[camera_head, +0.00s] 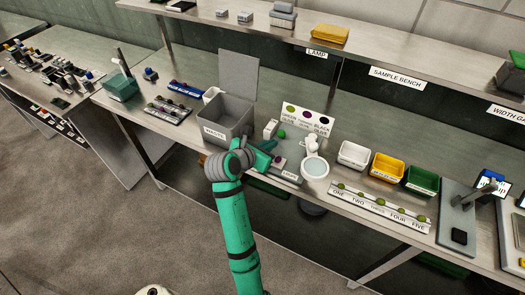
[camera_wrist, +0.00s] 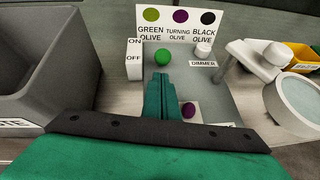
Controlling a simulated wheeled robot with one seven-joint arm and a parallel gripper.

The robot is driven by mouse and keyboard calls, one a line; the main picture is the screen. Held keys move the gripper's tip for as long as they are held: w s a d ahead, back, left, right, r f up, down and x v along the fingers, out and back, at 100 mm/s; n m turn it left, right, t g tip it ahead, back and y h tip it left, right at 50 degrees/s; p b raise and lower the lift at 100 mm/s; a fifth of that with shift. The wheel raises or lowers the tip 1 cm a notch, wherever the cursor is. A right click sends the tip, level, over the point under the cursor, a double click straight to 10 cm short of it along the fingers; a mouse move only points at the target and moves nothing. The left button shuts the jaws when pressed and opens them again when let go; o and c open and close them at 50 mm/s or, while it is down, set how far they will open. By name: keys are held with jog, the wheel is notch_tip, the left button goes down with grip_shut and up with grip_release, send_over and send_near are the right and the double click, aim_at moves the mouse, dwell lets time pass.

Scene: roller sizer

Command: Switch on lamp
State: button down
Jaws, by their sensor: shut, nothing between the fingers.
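The lamp's grey base (camera_wrist: 222,95) lies under my gripper on the bench. At its left edge stands a white ON/OFF switch (camera_wrist: 134,60), with ON above OFF; which way it is pressed is unclear. A white dimmer knob (camera_wrist: 203,50) sits at the base's back right. The white lamp or magnifier head with a round pale glass (camera_wrist: 303,98) is to the right; it also shows in the head view (camera_head: 315,167). My gripper (camera_wrist: 161,78) is shut and empty, its green fingertips over the base, right of the switch and apart from it in the picture.
The olive colour card (camera_wrist: 178,25) stands behind. A grey waste bin (camera_wrist: 85,75) is close on the left. White, yellow and green trays (camera_head: 355,154) are to the right.

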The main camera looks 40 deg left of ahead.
jog(key=shift+w+r, duration=0.25)
jog(key=shift+w, duration=0.6)
jog(key=shift+a, duration=0.1)
